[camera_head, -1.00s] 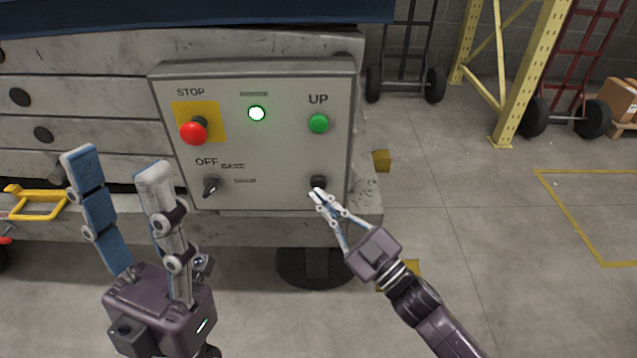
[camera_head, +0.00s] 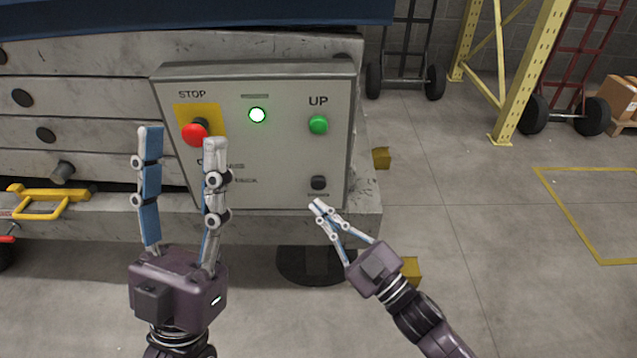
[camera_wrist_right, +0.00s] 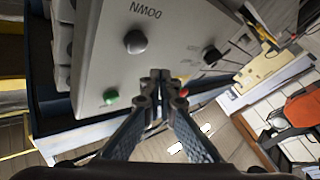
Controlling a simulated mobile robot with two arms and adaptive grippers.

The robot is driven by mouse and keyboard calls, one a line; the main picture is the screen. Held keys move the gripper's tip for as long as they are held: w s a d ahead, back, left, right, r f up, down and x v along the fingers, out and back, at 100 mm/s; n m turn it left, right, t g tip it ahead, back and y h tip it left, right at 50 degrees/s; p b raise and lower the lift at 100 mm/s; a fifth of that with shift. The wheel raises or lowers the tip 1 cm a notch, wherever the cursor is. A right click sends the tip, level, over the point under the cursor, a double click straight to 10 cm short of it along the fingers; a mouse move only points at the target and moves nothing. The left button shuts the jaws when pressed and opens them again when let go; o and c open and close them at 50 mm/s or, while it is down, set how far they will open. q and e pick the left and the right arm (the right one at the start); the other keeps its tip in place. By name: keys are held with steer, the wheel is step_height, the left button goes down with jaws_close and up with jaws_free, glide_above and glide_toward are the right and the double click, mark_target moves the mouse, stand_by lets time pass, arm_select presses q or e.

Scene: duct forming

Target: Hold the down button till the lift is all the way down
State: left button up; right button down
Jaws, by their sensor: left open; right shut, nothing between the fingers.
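The grey control box (camera_head: 268,160) on the lift has a black button (camera_head: 318,182) at its lower right, under the green UP button (camera_head: 318,124). In the right wrist view the black button (camera_wrist_right: 135,42) stands beside the upside-down word DOWN. My right gripper (camera_head: 316,205) is shut and empty, its tips just below the black button and apart from it; it also shows in the right wrist view (camera_wrist_right: 159,82). My left gripper (camera_head: 182,137) is open and empty in front of the box's left side, hiding the selector switch in the head view.
A red stop button (camera_head: 194,134) on a yellow plate and a lit white lamp (camera_head: 257,115) are on the box. A yellow handle (camera_head: 48,203) is at the left. Hand trucks and a yellow rack post (camera_head: 522,80) stand behind.

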arm_select(q)
steer(key=shift+w+d+f+g+y+p, duration=0.2)
steer(key=shift+w+f+g, duration=0.35)
steer(key=shift+w, duration=0.3)
steer(key=shift+w+d+f+g+y+p, duration=0.15)
steer(key=shift+w+f+g, duration=0.35)
steer(key=shift+w, duration=0.3)
arm_select(e)
steer(key=shift+s, duration=0.95)
